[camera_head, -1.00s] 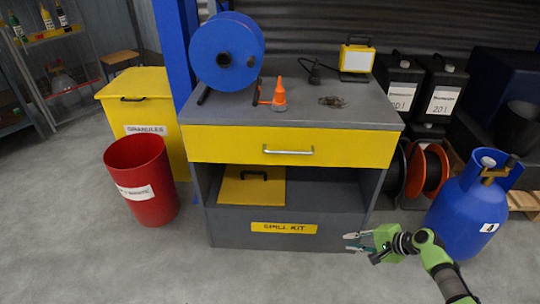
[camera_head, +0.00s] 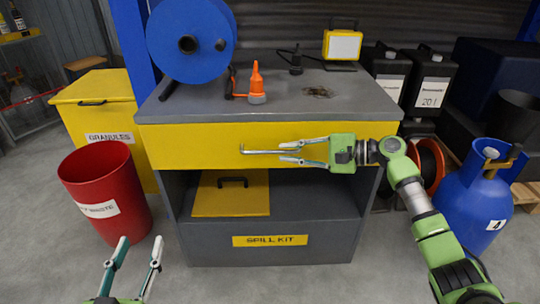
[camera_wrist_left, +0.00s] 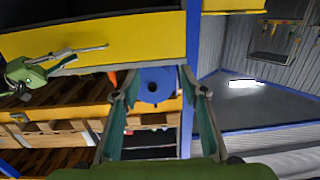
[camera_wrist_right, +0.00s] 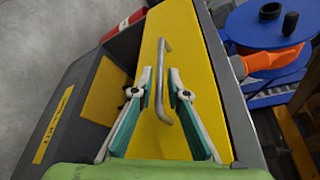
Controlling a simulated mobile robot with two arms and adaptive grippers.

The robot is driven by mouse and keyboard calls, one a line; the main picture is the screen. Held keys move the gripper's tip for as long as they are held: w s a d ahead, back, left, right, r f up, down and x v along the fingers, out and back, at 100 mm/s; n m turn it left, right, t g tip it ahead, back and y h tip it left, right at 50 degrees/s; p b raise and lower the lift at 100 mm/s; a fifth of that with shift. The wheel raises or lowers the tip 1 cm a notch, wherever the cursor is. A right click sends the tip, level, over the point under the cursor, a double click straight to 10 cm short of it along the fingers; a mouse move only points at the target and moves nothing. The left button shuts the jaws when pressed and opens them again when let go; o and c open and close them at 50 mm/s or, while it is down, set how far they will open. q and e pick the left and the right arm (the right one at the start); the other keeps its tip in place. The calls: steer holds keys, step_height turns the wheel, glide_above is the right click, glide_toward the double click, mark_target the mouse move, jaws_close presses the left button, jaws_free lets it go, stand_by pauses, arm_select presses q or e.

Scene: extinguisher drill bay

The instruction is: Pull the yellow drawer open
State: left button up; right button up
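The yellow drawer (camera_head: 205,147) is a wide panel under the grey cabinet top. Its front looks flush with the cabinet. Its silver bar handle (camera_head: 256,152) shows at mid-front, and also in the right wrist view (camera_wrist_right: 161,72). My right gripper (camera_head: 282,152) is at the handle's right part, coming from the right. Its fingers are apart, with the bar between them in the right wrist view; I cannot tell whether they touch it.
A blue reel (camera_head: 205,55), an orange-tipped bottle (camera_head: 257,85) and a yellow lamp (camera_head: 342,45) stand on the cabinet top. The red bin (camera_head: 107,190) is at the left, a blue gas cylinder (camera_head: 470,205) at the right. The floor in front is clear.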

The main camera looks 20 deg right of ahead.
mark_target(277, 152)
steer(key=b+x, duration=0.1)
steer(key=x, duration=0.4)
steer(key=shift+f, duration=0.1)
arm_select(q)
step_height(277, 152, up, 6)
steer(key=t+h, duration=0.1)
steer(key=t, duration=0.2)
steer(key=shift+s+d+r, duration=0.2)
steer(key=shift+d+r, duration=0.05)
steer(key=shift+d, duration=0.15)
arm_select(e)
steer(key=shift+w+a, duration=0.25)
jaws_close()
